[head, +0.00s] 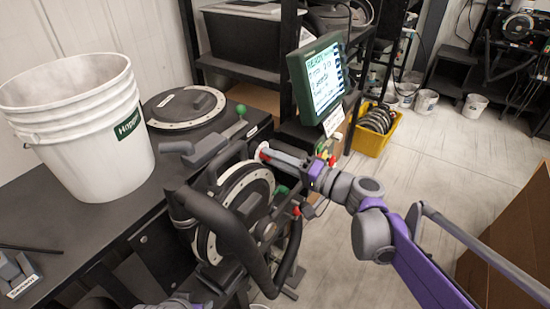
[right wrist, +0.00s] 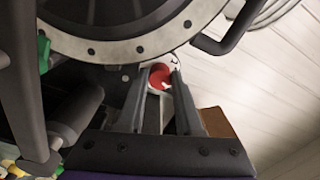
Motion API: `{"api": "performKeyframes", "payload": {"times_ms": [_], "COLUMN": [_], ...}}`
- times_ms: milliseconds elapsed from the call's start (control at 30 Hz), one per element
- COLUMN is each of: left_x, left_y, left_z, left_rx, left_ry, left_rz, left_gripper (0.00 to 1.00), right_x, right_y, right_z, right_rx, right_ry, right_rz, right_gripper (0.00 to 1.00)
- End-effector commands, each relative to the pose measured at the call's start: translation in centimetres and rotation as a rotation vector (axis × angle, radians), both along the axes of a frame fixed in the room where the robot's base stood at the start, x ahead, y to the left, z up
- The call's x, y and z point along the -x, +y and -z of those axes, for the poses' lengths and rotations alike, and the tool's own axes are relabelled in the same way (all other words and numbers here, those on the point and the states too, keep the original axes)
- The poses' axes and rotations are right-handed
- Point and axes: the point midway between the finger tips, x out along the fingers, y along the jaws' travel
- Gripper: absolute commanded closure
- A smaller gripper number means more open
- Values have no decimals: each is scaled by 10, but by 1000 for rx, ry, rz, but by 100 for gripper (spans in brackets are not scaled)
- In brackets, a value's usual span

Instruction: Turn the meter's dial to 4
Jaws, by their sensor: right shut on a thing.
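The seed meter (head: 235,212) is a dark round housing with a pale bolted ring, mounted at the front of the black bench. Its ring also shows in the right wrist view (right wrist: 125,47). A small dial (head: 263,150), red with a white rim, sits at the meter's upper right edge. My right gripper (head: 268,154) reaches it from the right. In the right wrist view the fingers (right wrist: 160,82) are shut on the red dial (right wrist: 159,76), one on each side. The dial's numbers and pointer cannot be read. My left gripper's fingers are not in view.
A white bucket (head: 85,135) stands on the bench (head: 100,225) at left, beside a round lid (head: 185,106). A green-framed screen (head: 318,78) with small, unclear text stands behind the gripper. Thick black hoses (head: 230,235) curve in front of the meter. A yellow crate (head: 375,138) is on the floor.

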Motion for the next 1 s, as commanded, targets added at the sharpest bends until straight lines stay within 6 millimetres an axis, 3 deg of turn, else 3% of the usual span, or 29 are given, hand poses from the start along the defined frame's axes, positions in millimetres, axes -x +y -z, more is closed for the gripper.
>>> {"api": "performKeyframes", "payload": {"times_ms": [333,833,867,1000], "left_x": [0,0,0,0], "left_y": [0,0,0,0], "left_z": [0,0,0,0], "left_rx": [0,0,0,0], "left_ry": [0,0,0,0], "left_rz": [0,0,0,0], "left_gripper": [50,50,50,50], "right_x": [0,0,0,0], "right_y": [0,0,0,0], "right_z": [0,0,0,0], "right_rx": [-82,-95,-95,-95], "right_ry": [122,142,142,142], "right_rz": [0,0,0,0], "right_gripper": [100,100,64,39]}}
